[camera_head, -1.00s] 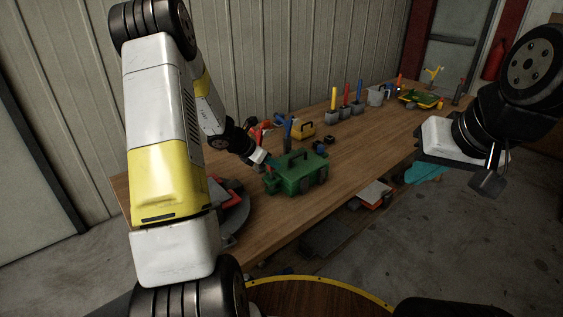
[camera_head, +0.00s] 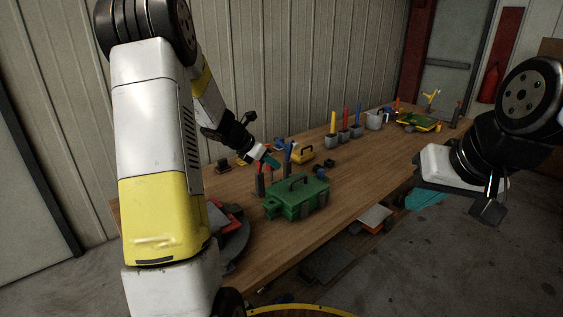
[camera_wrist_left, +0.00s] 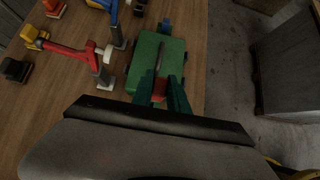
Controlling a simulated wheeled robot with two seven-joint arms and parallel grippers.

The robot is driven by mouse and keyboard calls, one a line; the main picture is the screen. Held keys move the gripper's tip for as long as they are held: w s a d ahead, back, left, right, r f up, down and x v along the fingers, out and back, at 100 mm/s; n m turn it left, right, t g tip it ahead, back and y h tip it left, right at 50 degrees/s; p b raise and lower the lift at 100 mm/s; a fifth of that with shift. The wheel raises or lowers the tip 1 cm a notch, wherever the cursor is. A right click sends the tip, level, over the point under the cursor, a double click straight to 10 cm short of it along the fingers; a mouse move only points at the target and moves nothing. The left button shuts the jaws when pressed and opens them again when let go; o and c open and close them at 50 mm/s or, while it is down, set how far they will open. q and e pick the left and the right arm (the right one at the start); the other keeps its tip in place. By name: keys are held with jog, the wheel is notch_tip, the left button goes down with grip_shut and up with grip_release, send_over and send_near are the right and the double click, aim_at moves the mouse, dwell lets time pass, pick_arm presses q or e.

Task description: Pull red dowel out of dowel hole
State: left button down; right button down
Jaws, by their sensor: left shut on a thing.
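My left gripper (camera_head: 270,159) is above the left end of a green box (camera_head: 305,197) with a dark handle. In the left wrist view its teal fingers (camera_wrist_left: 159,92) are shut on a short red piece, the red dowel (camera_wrist_left: 159,89), over the box (camera_wrist_left: 150,50). Its lower end and any hole are hidden. A red dowel (camera_head: 346,118) stands in a grey block further back, between a yellow and a blue one. My right gripper (camera_head: 487,212) hangs right of the table; its fingers are unclear.
The wooden table (camera_head: 345,185) is bare right of the box. A blue upright piece (camera_head: 289,155) and a yellow box (camera_head: 302,154) stand behind it. A grey bucket (camera_head: 374,120) and a green-yellow tray (camera_head: 418,122) are at the far end.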

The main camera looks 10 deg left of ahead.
pick_arm(q)
jog(key=shift+r, duration=1.5)
